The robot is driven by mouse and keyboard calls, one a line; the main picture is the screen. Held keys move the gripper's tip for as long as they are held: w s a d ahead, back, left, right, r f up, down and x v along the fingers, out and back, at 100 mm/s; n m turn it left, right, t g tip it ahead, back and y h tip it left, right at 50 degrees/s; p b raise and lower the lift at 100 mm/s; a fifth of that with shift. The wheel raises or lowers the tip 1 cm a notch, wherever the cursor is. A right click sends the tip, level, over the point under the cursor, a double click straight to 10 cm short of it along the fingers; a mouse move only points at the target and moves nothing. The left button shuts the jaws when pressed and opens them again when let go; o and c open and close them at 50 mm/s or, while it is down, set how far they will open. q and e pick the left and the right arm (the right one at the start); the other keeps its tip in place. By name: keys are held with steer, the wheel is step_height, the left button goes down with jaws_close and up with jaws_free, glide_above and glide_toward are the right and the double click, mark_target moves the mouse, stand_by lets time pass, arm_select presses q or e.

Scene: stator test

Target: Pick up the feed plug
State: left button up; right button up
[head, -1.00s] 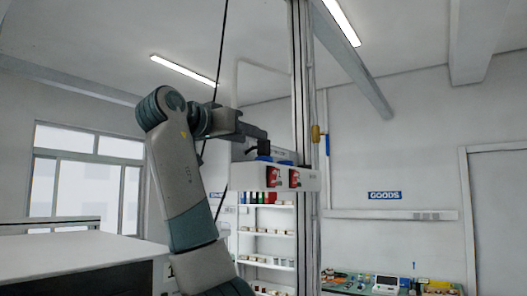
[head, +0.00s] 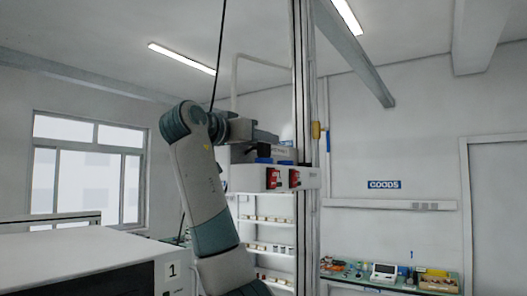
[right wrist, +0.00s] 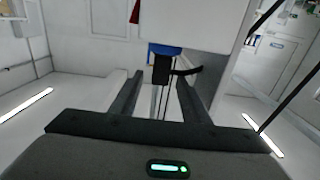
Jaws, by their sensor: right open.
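The feed plug (right wrist: 160,69) is a black block with a black cable curving off to its right in the right wrist view. It sits at a blue socket (right wrist: 165,49) on a pale housing. My right gripper (right wrist: 158,80) is open, with one finger on each side of the plug's line. The plug appears between or just beyond the fingertips; I cannot tell whether they touch it. In the head view my right gripper (head: 272,138) is at the white box (head: 270,179) with red switches and blue sockets. The plug is hard to make out there. My left gripper is not in view.
A tall metal column (head: 303,100) stands right beside the box. Shelves (head: 270,233) with small containers are below it. A white machine top (head: 80,255) is at the lower left. A workbench with tools (head: 385,280) is at the lower right.

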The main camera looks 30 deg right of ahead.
jaws_close()
steer(key=shift+r, duration=0.1)
stand_by(0.3)
steer(key=shift+r+b, duration=0.55)
steer(key=shift+r, duration=0.15)
steer(key=r, duration=0.1)
steer(key=b, duration=0.1)
steer(key=s+r+b, duration=0.1)
steer(key=shift+d+r, duration=0.3)
steer(key=s+d+r+b, duration=0.4)
steer(key=s+d+r, duration=0.2)
steer(key=s+r, duration=0.1)
steer(key=shift+s, duration=0.9)
steer(key=shift+f, duration=0.1)
